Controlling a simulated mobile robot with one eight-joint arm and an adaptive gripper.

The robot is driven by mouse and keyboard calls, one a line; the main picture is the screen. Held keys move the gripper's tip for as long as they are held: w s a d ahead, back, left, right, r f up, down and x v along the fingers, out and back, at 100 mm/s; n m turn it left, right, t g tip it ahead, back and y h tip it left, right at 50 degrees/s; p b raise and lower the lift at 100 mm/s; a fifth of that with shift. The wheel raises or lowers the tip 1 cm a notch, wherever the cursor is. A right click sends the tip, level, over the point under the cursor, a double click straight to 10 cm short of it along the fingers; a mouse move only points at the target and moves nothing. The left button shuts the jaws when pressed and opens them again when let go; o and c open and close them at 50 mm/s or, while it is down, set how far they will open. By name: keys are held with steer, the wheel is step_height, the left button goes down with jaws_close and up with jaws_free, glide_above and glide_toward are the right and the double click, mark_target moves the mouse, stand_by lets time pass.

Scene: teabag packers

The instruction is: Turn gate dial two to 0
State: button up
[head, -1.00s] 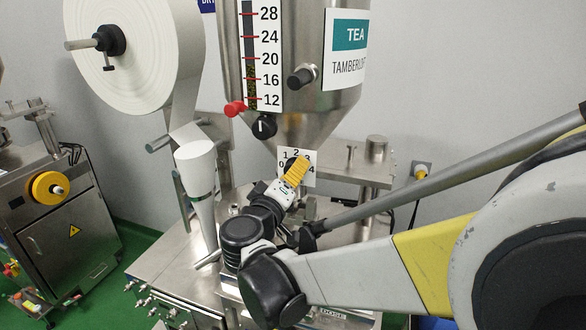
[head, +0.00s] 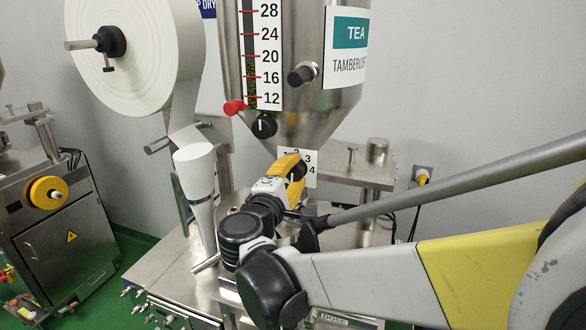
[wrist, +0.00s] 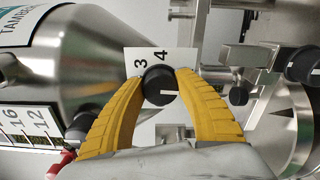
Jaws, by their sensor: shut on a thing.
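A black dial (wrist: 158,86) with a white pointer line sits in front of a white number card (wrist: 178,58) below the steel hopper. My gripper (wrist: 161,78) is shut on this dial, one yellow finger on each side. In the wrist view the pointer line points to the right, away from the 3. The 3 and 4 show there; the other numbers are hidden. In the head view, my gripper (head: 291,167) covers the dial and the card's lower left, while the 3 and 4 show on the card (head: 311,162).
A black knob (head: 264,125) and a red lever (head: 234,107) are on the hopper (head: 300,122). Another black knob (head: 302,75) is higher up. A white paper cone (head: 196,168) stands left of my gripper. A steel platform (head: 345,172) lies behind.

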steer(key=shift+n, duration=0.4)
steer(key=o, duration=1.2)
steer(key=v, duration=1.2)
